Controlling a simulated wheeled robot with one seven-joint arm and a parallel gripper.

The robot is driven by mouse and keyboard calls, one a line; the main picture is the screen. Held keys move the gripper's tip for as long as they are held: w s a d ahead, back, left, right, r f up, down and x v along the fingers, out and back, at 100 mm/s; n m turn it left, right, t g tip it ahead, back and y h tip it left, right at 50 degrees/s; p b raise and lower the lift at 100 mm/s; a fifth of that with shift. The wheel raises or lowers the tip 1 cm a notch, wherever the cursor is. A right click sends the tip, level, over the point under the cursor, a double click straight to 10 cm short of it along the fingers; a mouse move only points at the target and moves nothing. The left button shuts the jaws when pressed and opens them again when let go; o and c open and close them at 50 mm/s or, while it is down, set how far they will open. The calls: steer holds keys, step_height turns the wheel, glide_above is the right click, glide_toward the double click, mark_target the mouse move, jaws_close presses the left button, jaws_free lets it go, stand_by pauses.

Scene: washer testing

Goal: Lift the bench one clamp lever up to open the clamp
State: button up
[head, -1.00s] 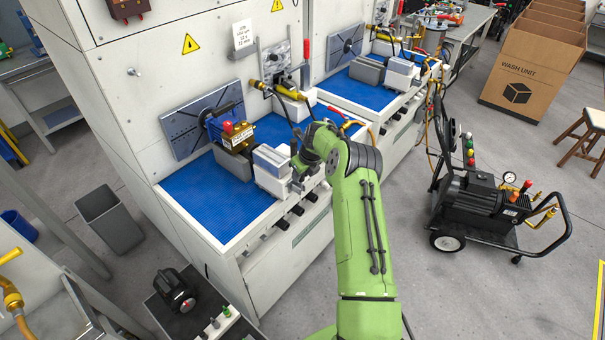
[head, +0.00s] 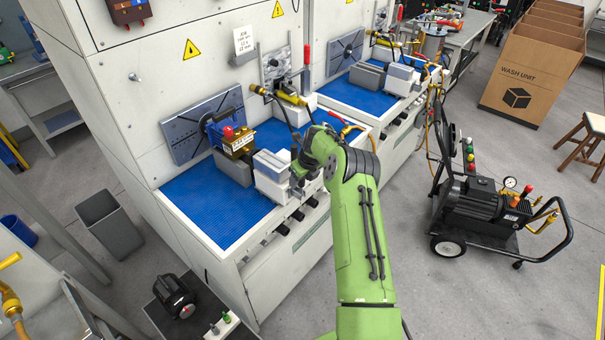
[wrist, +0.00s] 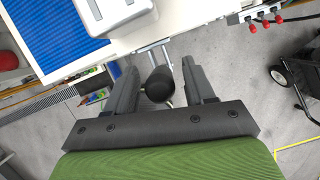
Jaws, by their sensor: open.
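My gripper (wrist: 159,72) is open, with its two dark fingers apart. A black rounded handle (wrist: 157,86), which looks like the clamp lever's grip, sits between the fingers in the wrist view. Gaps show on both sides of it, and thin metal bars run beyond it. In the head view my gripper (head: 299,176) is low at the right front of bench one (head: 205,231), beside the grey-white clamp block (head: 272,169). My arm and gripper hide the lever there. A brass-coloured part with a red knob (head: 238,142) sits left of the block.
A second blue-matted bench (head: 358,93) stands behind to the right. An upright red handle (head: 307,53) and yellow hose fitting (head: 291,98) are at the back panel. A black wheeled pump cart (head: 480,210) stands right, with open floor between.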

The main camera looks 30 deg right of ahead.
steer(key=b+v, duration=0.1)
steer(key=v, duration=1.4)
steer(key=shift+r+b, duration=0.2)
steer(key=shift+b, duration=0.1)
steer(key=shift+a, duration=0.1)
steer(key=s+a+r+n+h+b, duration=0.2)
steer(key=s+a+r+n, duration=0.95)
steer(key=a+n, duration=0.4)
steer(key=s+a+f+n+t, duration=0.1)
steer(key=s+a+n, duration=0.2)
steer(key=s+n, duration=0.6)
steer(key=s+a+f+n+y+b, duration=0.1)
steer(key=s+a+n, duration=0.3)
steer(key=s+n, duration=0.6)
steer(key=s+f, duration=0.1)
steer(key=s, duration=0.3)
steer(key=shift+s+t, duration=0.15)
steer(key=shift+t, duration=0.25)
